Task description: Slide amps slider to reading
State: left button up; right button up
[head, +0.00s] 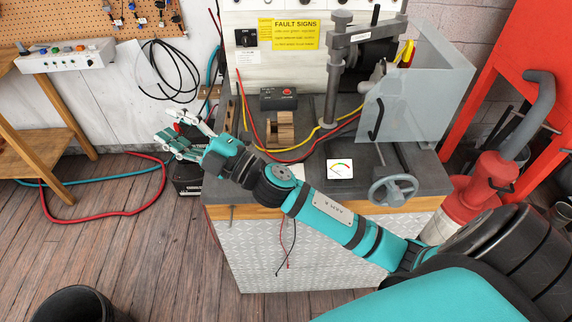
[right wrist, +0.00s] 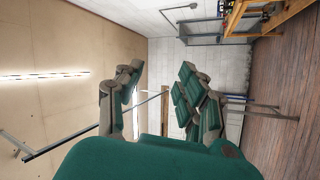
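I cannot pick out an amps slider for certain. A black box (head: 279,98) with a red button stands at the back of the bench. My right gripper (head: 173,131) is open, off the bench's left edge, well left of the meter and box. In the right wrist view, its fingers (right wrist: 162,88) are spread with nothing between them. That view shows wall and floor, not the bench controls. My left gripper is not in view.
A clear guard (head: 428,95), a grey post (head: 332,85) and a handwheel (head: 393,190) occupy the bench's right side. A wooden block (head: 281,130) and red and yellow cables lie mid-bench. A yellow fault sign (head: 289,33) hangs behind. My right forearm crosses the front edge.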

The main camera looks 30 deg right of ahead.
jog(key=s+a+r+n+g+y, duration=0.2)
jog(key=a+n+g+y, duration=0.3)
jog(key=n, duration=0.4)
jog(key=n+g+h, duration=1)
jog(key=g+h, duration=0.3)
jog(key=h, duration=0.4)
send_near(287, 169)
jog(key=f+p, duration=0.1)
jog(key=f, duration=0.3)
jog(key=f+p, duration=0.2)
jog(key=f, duration=0.2)
jog(key=shift+w+f, duration=0.2)
grip_shut()
